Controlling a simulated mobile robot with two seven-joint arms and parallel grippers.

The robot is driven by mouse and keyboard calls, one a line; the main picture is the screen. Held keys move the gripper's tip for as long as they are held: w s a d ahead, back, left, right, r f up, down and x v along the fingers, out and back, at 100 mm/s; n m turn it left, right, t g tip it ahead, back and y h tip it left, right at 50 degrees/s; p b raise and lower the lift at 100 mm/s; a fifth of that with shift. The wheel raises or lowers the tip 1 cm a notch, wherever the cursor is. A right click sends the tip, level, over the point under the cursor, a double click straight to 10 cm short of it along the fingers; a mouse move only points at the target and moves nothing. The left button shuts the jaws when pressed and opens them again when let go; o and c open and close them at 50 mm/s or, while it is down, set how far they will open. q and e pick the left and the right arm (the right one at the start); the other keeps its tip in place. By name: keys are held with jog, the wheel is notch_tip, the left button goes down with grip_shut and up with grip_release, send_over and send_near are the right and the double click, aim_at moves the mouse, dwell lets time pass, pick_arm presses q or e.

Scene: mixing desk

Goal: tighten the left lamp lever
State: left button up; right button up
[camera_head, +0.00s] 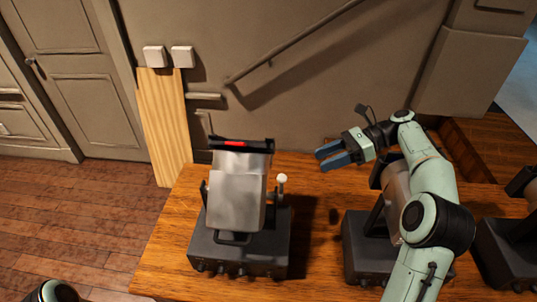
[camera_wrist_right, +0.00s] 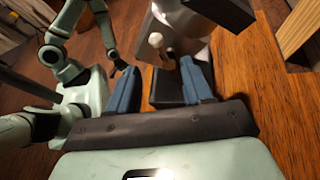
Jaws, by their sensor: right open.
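The left lamp (camera_head: 237,190) is a silvery housing on a dark base at the left of the wooden desk; it also shows in the right wrist view (camera_wrist_right: 188,38). Its lever ends in a white knob (camera_head: 282,179) on the right side of the lamp. My right gripper (camera_head: 325,157), with blue fingers, is open and empty, right of the knob and apart from it. In the right wrist view the knob (camera_wrist_right: 155,41) appears beyond the gap between the fingertips (camera_wrist_right: 161,68). My left arm (camera_wrist_right: 60,50) shows there, but its gripper is too small and dark to read.
A second lamp (camera_head: 397,197) stands behind my right arm, and a third (camera_head: 510,240) at the right edge. The wall with a handrail (camera_head: 290,45) lies behind the desk. Bare desk (camera_head: 315,225) lies between the left and second lamps.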

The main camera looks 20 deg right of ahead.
aim_at(284, 176)
jog(key=x, duration=0.8)
jog(key=s+x, duration=0.1)
jog(key=x, duration=0.3)
jog(key=shift+a+b, duration=0.35)
jog(key=shift+b, duration=0.05)
pick_arm(q)
jog(key=shift+s+f, duration=0.3)
jog(key=shift+s, duration=0.2)
jog(key=shift+s+f, duration=0.25)
jog(key=shift+s, duration=0.2)
pick_arm(e)
jog(key=shift+w+a+f, duration=0.1)
jog(key=shift+w+a, duration=0.15)
jog(key=shift+s, duration=0.1)
grip_shut()
